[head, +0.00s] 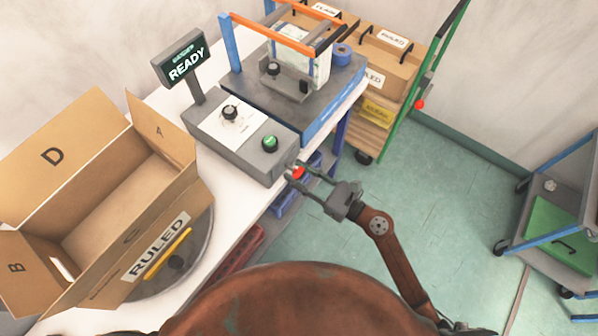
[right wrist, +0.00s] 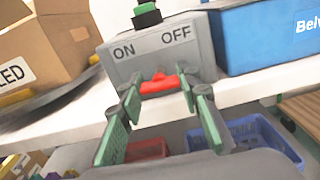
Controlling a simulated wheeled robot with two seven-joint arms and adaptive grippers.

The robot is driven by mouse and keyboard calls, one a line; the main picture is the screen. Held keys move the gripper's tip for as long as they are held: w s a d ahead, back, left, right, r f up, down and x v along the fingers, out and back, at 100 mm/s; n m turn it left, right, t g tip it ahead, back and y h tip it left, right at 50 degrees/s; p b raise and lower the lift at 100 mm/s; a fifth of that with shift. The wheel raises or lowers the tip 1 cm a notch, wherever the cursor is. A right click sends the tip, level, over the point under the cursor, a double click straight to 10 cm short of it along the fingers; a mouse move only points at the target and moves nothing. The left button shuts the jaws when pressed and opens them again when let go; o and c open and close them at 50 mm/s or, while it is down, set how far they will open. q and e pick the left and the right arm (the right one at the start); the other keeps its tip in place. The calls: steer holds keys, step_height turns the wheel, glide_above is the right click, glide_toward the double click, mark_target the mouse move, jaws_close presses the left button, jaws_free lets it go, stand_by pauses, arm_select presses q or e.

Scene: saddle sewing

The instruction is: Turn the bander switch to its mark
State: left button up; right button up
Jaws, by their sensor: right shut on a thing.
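The grey bander control box (head: 262,163) stands at the table's right edge. On its top are a black knob (head: 230,112) on a white panel and a green button (head: 269,143). In the right wrist view its front face reads ON at left and OFF at right, with a red switch (right wrist: 160,83) below the words. The red switch also shows in the head view (head: 298,173). My right gripper (head: 302,174) reaches it from the front, its green-padded fingers (right wrist: 158,90) one on each side, shut on it. I cannot tell which word the switch points to. My left gripper is not in view.
A sign (head: 184,63) reads READY. The bander (head: 300,95) with its orange and blue frame stands behind the box. An open carton (head: 100,190) marked RULED sits on a turntable (head: 205,240) at left. Blue (right wrist: 255,140) and red bins sit under the table edge.

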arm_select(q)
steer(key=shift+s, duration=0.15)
arm_select(e)
steer(key=shift+c, duration=1.2)
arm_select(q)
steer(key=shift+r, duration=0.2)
arm_select(e)
steer(key=m+p, duration=0.2)
steer(key=shift+r+m+p, duration=0.15)
steer(key=shift+m+p, duration=0.15)
steer(key=shift+m, duration=0.1)
steer(key=m+p, duration=0.4)
steer(key=m, duration=0.1)
steer(key=m+p, duration=0.3)
steer(key=m, duration=0.1)
steer(key=shift+m+p, duration=0.4)
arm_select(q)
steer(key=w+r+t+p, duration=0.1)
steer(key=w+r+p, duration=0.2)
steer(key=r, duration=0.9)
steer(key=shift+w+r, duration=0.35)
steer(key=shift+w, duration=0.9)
arm_select(e)
steer(key=shift+m, duration=2.2)
steer(key=shift+f, duration=0.2)
